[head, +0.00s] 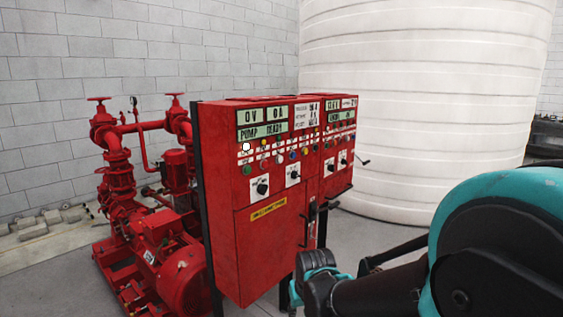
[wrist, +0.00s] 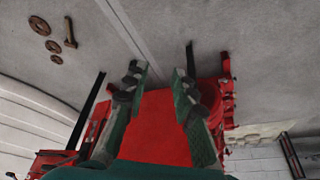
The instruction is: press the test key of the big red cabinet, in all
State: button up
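The big red cabinet (head: 267,200) stands in the middle of the head view, its front facing right of the camera. Its upper panel has displays (head: 262,123), rows of small coloured buttons and lamps, a bright white round one (head: 246,146), and rotary switches (head: 262,187). Labels are too small to read, so I cannot tell which is the test key. In the wrist view, my gripper (wrist: 158,80) has its two fingers apart with nothing between them. The red surface of the cabinet (wrist: 155,130) shows beyond and between them. The fingertips are not clearly seen in the head view.
Red pumps and pipes (head: 150,215) stand left of the cabinet. A large white tank (head: 420,90) is behind it. A crank handle (head: 362,161) sticks out on the cabinet's right. Brown round parts (wrist: 40,26) lie on the grey floor. My arm fills the lower right.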

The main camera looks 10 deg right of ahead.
grip_shut()
dwell(1.1)
